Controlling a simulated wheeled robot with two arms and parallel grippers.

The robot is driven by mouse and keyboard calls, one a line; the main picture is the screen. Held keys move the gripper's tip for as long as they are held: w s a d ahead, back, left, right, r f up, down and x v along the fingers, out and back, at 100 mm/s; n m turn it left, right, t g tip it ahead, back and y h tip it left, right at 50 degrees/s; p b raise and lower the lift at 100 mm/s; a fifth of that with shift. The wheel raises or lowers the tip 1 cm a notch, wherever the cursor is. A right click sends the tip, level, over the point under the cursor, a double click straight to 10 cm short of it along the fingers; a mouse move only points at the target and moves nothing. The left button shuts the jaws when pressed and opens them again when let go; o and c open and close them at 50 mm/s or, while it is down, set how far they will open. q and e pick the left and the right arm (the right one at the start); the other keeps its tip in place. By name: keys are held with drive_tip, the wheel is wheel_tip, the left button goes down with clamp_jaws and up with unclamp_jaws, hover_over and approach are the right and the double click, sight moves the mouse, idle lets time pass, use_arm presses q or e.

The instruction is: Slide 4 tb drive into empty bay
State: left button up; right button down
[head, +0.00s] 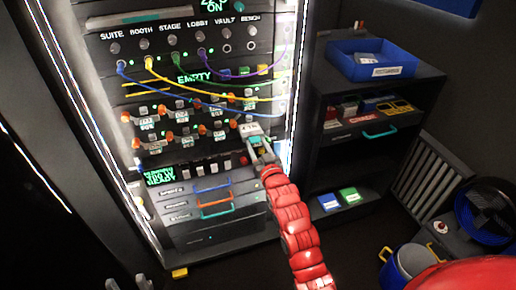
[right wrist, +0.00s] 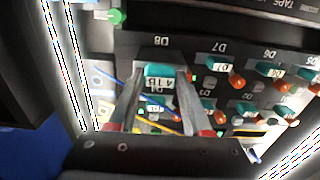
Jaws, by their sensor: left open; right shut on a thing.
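My right gripper (head: 258,147) is shut on the 4 TB drive (head: 250,130), at the right end of the lower drive row. In the right wrist view the drive's teal front (right wrist: 160,71) with a "4 TB" label (right wrist: 159,83) sits between the two fingers (right wrist: 160,105), just below the D8 label (right wrist: 161,41). The drive and fingers cover the bay opening there. I cannot tell how deep the drive is in it. My left gripper (head: 127,284) is open and empty at the bottom left edge, away from the rack, only its tips showing.
Neighbouring drives with orange latches (head: 219,135) fill the rows beside it. Blue and yellow cables (head: 215,94) hang across the rack above. A dark shelf (head: 400,70) with a blue bin (head: 366,60) stands to the right. A blue bucket (head: 408,262) stands on the floor.

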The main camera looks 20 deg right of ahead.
drive_tip(key=shift+w+a+b, duration=0.15)
drive_tip(key=shift+w+b, duration=1.55)
drive_tip(key=shift+w, duration=1.65)
drive_tip(key=shift+c, duration=1.3)
unclamp_jaws()
drive_tip(key=s, duration=1.7)
drive_tip(key=shift+s+d, duration=0.15)
drive_tip(key=shift+d, duration=0.15)
